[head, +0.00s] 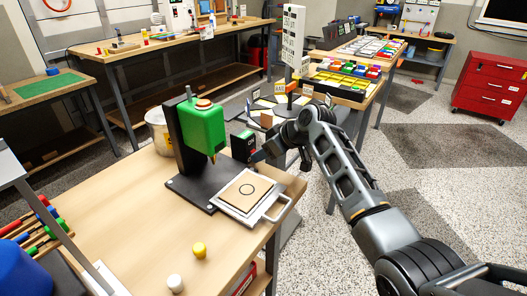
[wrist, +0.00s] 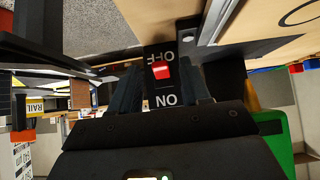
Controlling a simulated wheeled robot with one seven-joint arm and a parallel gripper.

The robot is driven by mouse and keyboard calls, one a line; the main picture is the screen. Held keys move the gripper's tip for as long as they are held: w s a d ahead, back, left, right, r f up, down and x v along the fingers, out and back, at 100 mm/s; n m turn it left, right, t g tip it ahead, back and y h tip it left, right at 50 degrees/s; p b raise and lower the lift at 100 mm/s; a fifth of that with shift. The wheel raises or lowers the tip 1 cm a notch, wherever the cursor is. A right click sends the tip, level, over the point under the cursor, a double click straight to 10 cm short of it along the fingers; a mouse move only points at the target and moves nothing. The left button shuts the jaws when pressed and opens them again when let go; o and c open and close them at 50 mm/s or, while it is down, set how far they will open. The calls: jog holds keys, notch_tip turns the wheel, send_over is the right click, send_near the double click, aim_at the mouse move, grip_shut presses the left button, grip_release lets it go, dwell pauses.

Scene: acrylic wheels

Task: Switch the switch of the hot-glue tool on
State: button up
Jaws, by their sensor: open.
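The green hot-glue tool (head: 203,128) stands on a black upright and base near the table's right end. Its black switch box (head: 243,147) is just right of it, beside my gripper (head: 270,157). In the wrist view the switch plate (wrist: 153,86) shows upside-down OFF and ON labels, with a red switch lever (wrist: 161,70) between them. I cannot tell for sure which way the lever is set. My gripper (wrist: 160,78) is open, with one dark finger on each side of the switch plate. I cannot tell whether either finger touches it.
A metal-framed plate with a handle (head: 250,194) lies under the tool's nozzle. A yellow knob (head: 199,250) and a white one (head: 175,283) stand on the wooden table (head: 130,215). Another table with colourful bins (head: 340,82) is behind; open floor lies right.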

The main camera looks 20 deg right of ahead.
jog(key=shift+c, duration=0.5)
grip_shut()
